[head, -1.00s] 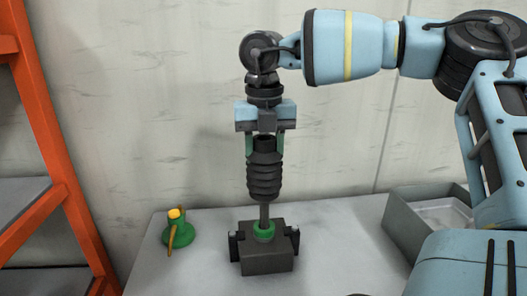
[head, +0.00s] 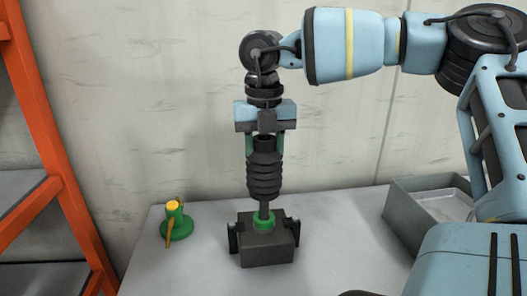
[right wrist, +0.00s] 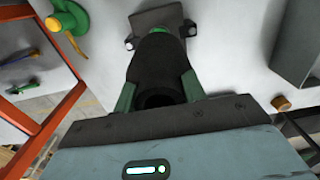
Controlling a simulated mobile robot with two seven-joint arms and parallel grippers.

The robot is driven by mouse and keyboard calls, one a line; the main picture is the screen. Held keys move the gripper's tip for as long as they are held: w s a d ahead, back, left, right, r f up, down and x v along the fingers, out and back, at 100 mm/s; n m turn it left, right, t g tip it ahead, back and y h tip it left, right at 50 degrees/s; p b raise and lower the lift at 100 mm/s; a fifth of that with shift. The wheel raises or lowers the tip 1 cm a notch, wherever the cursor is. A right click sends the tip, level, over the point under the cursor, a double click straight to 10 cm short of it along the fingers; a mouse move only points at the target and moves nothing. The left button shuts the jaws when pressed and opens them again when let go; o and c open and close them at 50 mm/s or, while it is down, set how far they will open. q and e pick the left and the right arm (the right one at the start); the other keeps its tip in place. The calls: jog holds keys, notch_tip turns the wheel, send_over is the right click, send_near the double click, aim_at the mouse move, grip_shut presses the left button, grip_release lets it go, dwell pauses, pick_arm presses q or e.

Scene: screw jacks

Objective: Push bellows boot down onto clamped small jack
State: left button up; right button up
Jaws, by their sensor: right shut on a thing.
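The black ribbed bellows boot (head: 264,176) is upright between the green fingers of my right gripper (head: 264,145), which is shut on its upper part. Below the boot, a grey rod runs down to the small jack's green collar (head: 264,221), in the dark clamp block (head: 266,245) on the table. The boot's lower end is a little above the collar, around or over the rod's top. In the right wrist view the boot (right wrist: 158,70) is between the fingers, its open top facing the camera, and hides most of the jack. My left gripper is out of view.
A green jack with a yellow top and an orange handle (head: 176,224) stands at the table's left. A grey open bin (head: 415,215) is at the right. An orange rack (head: 40,130) stands left of the table. A small brown cylinder (right wrist: 281,102) shows in the right wrist view.

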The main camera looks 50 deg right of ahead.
aim_at(264, 181)
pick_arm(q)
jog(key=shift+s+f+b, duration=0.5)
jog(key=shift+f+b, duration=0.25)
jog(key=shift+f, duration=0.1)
pick_arm(e)
jog(key=shift+f, duration=1.2)
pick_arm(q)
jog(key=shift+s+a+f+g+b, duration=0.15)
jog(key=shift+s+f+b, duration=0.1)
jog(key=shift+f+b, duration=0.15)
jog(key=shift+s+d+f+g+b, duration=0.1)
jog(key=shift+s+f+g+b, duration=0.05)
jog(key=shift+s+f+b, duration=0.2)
pick_arm(e)
jog(key=shift+s+a+f, duration=0.15)
jog(key=shift+a+f, duration=0.05)
jog(key=shift+f, duration=0.75)
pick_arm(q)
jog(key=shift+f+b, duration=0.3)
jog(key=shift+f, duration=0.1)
pick_arm(e)
jog(key=shift+f, duration=0.45)
